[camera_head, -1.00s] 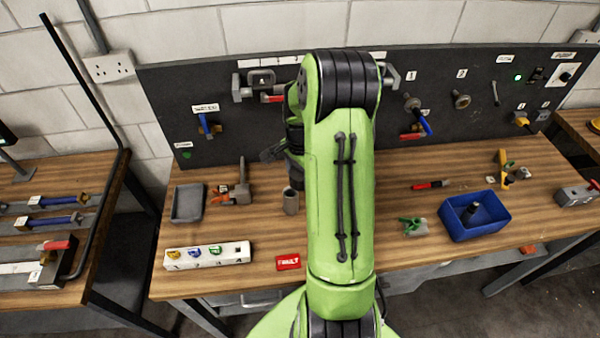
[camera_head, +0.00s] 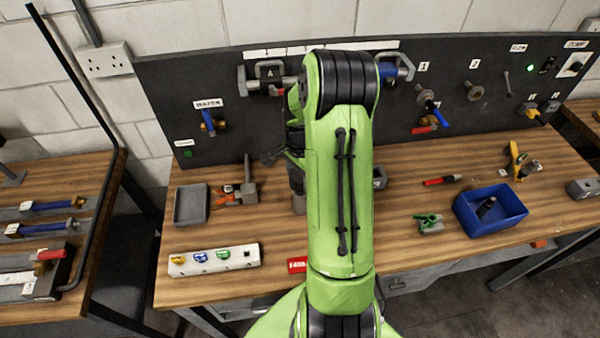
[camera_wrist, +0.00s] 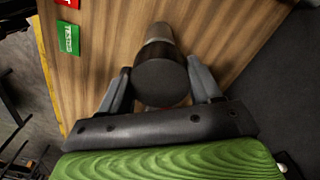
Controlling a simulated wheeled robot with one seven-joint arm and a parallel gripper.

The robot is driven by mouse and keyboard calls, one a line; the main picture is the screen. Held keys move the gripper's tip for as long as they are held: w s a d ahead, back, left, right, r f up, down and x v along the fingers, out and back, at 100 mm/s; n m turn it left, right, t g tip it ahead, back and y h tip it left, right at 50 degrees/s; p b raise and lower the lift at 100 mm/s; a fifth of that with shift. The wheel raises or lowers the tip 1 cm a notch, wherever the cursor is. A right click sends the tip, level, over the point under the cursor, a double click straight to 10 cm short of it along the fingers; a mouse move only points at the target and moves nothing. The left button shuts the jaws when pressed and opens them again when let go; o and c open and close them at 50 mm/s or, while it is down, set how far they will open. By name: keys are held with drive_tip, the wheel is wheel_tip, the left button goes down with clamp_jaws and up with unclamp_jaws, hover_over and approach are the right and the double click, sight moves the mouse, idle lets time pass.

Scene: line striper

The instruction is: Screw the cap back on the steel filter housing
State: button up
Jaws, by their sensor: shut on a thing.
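My gripper (camera_wrist: 159,70) points down in the wrist view, with its two grey fingers on either side of a dark round cap (camera_wrist: 160,84). It is shut on the cap. The steel filter housing (camera_wrist: 157,34) shows as a paler grey cylinder just past the cap, roughly in line with it. I cannot tell whether cap and housing touch or whether threads are engaged. In the head view the housing (camera_head: 298,198) stands on the bench just left of my green arm, its upper part dark or covered. My gripper is mostly hidden there behind the arm.
A blue bin (camera_head: 490,212) and a green clip (camera_head: 429,223) are on the right. The black panel (camera_head: 230,160) stands behind.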

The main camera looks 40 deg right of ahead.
drive_tip(key=shift+r, duration=0.15)
idle(0.4)
idle(0.4)
drive_tip(key=shift+f+b, duration=0.8)
drive_tip(key=shift+f, duration=0.15)
drive_tip(key=shift+f, duration=0.15)
drive_tip(key=shift+f+b, duration=0.55)
drive_tip(key=shift+b, duration=0.1)
drive_tip(key=shift+f+b, duration=0.4)
drive_tip(key=shift+f+b, duration=0.25)
drive_tip(key=shift+b, duration=0.05)
idle(0.8)
